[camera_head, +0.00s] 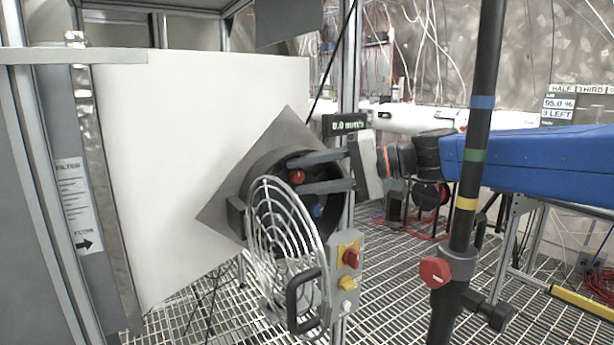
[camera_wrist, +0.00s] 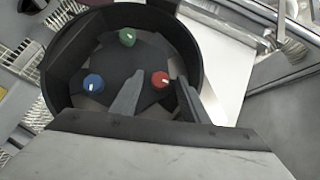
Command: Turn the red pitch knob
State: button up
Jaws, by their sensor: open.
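The red pitch knob (camera_head: 297,177) sits inside a round dark housing (camera_head: 262,170) on a tilted grey square plate. In the wrist view the red knob (camera_wrist: 160,79), with a white mark on top, shows between the fingertips. My gripper (camera_head: 293,174) reaches in from the right and is open. Its two fingers (camera_wrist: 158,82) straddle the red knob, one on each side, with gaps visible. I cannot tell how deep the tips reach along the knob.
A blue knob (camera_wrist: 93,83) and a green knob (camera_wrist: 127,37) share the housing. A round wire guard (camera_head: 285,235) with a black handle hangs open in front. A dark pole (camera_head: 470,180) stands right.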

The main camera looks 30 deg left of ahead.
grip_shut()
jog(key=shift+f+m+g+y, duration=0.15)
jog(key=shift+m+g+y, duration=0.15)
jog(key=shift+m+y, duration=0.15)
dwell(0.3)
grip_release()
jog(key=shift+w+d, duration=0.1)
jog(key=v, duration=1.7)
